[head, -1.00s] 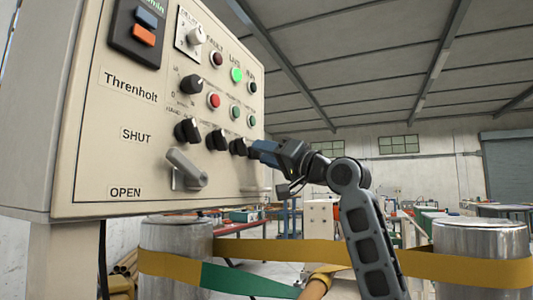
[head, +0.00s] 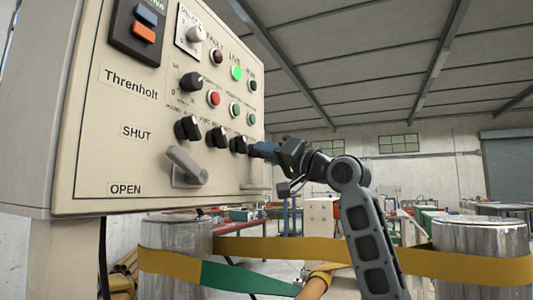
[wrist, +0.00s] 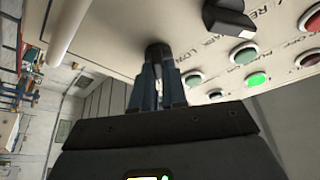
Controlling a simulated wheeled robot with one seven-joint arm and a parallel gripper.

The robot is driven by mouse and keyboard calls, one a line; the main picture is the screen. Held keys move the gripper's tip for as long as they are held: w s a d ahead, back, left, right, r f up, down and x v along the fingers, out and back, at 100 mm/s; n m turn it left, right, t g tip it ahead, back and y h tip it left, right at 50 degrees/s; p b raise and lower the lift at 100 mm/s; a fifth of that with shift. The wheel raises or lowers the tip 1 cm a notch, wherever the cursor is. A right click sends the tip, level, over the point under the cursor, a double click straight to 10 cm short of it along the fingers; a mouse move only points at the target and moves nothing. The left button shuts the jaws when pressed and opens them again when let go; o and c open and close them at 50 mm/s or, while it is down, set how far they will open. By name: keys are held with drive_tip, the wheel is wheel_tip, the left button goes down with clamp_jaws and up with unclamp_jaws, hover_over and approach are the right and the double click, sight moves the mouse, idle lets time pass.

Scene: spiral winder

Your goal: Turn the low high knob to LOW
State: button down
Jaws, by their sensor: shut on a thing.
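The black knob (head: 238,146) at the right end of the lower knob row is in the head view. In the wrist view its dark top (wrist: 158,49) shows between my fingertips, with lettering beside it that looks like "LOW". My gripper (head: 253,149) reaches it from the right, and its blue fingers (wrist: 158,68) are shut on it. The fingers hide much of the knob, and I cannot read which way its pointer faces.
Two more black knobs (head: 218,138) (head: 188,129) sit left on the cream panel (head: 85,140). A grey SHUT/OPEN lever (head: 186,167) sticks out below. Buttons and a lit green lamp (head: 236,73) are above. Metal rollers with a yellow belt (head: 280,251) stand below.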

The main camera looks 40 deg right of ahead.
drive_tip(key=shift+f+n, duration=0.15)
drive_tip(key=shift+n, duration=0.15)
drive_tip(key=shift+w+d+n+g+y+b, duration=0.1)
drive_tip(key=shift+n+g+y+b, duration=0.45)
drive_tip(key=shift+n+y+b, duration=1.85)
drive_tip(key=shift+d+n+g+y+b, duration=0.15)
drive_tip(key=shift+n+g+y+b, duration=0.45)
drive_tip(key=shift+n, duration=3.4)
drive_tip(key=shift+w+d+n+g+y+b, duration=0.1)
drive_tip(key=shift+n+g+y+b, duration=0.35)
drive_tip(key=shift+n+y+b, duration=2)
drive_tip(key=shift+n+h+p, duration=0.7)
drive_tip(key=shift+n+h, duration=0.05)
drive_tip(key=shift+n, duration=0.2)
drive_tip(key=c, duration=1.2)
unclamp_jaws()
drive_tip(key=shift+o, duration=0.2)
drive_tip(key=v, duration=0.7)
drive_tip(key=shift+s+d, duration=0.2)
drive_tip(key=shift+s, duration=0.2)
